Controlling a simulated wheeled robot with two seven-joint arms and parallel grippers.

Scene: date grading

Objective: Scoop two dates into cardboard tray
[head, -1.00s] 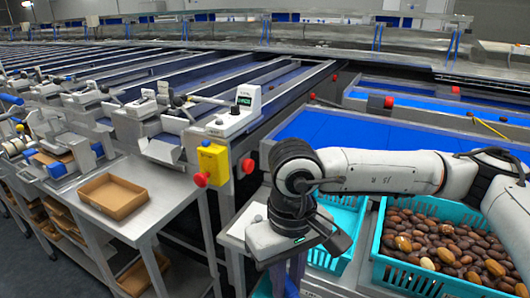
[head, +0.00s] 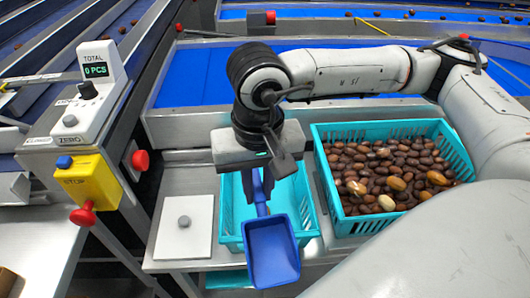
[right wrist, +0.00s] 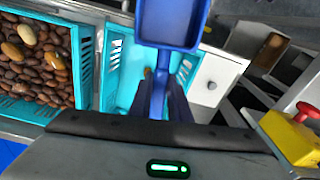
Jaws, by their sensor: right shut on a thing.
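My right gripper (head: 259,182) is shut on the handle of a blue scoop (head: 272,252), whose pan hangs over the front of a small teal basket (head: 308,215). The pan looks empty; the scoop also fills the top middle of the right wrist view (right wrist: 170,22). Dates (head: 385,165), mostly dark brown with a few pale ones, lie in a larger teal crate (head: 335,205) to the right of the gripper. A brown cardboard tray (right wrist: 271,52) shows in the right wrist view; only a brown corner shows at the head view's lower left. My left gripper is not in view.
A counter reading 0 PCS (head: 95,68) and a yellow stop box (head: 88,180) with a red button stand at the left. A white plate with a grey knob (head: 183,225) lies left of the small basket. Blue conveyor belts (head: 200,75) run behind.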

